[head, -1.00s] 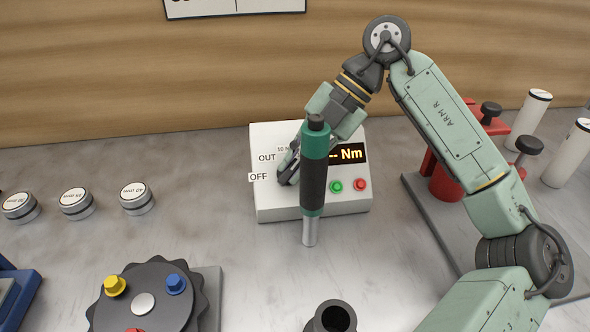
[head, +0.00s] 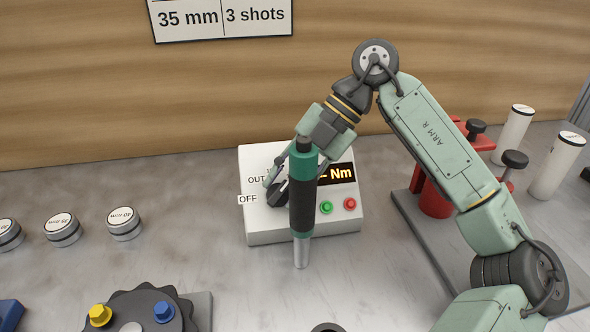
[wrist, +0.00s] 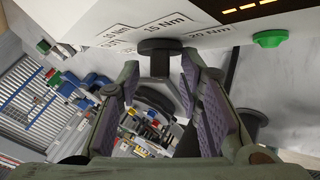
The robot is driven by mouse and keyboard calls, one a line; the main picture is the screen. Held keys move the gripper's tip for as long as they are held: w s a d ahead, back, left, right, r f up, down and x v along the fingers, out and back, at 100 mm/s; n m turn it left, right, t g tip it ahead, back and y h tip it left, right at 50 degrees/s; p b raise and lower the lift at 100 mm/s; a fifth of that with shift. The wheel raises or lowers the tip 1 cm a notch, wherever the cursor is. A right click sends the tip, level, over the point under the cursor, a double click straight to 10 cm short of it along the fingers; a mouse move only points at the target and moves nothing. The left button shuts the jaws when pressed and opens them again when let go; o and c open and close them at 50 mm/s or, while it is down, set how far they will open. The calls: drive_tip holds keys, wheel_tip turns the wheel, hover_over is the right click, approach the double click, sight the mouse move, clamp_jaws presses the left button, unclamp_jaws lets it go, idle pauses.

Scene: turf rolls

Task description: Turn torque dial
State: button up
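The torque dial (wrist: 167,46) is a dark round knob on the white control box (head: 262,226). In the wrist view it lies at the fingertips, near the 15 Nm mark. My gripper (wrist: 160,72) has its fingers apart at either side of the dial, with a gap seeming to show; contact is not clear. In the head view my gripper (head: 276,190) is at the box front below the OUT label, and the dial is hidden there. The box display (head: 338,174) reads "Nm", its left part covered by an upright green and black screwdriver-like tool (head: 303,195).
Green (head: 326,208) and red (head: 350,204) buttons sit right of the dial. Several silver cylinders (head: 124,222) stand left. A dark notched disc (head: 140,308) with coloured pegs is in front. A red fixture (head: 437,195) and white cylinders (head: 514,134) stand right.

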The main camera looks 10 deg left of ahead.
drive_tip(key=v, duration=1.1)
drive_tip(key=shift+d+r, duration=0.2)
drive_tip(key=shift+r, duration=0.1)
drive_tip(key=shift+o, duration=0.6)
drive_tip(key=shift+w, duration=0.15)
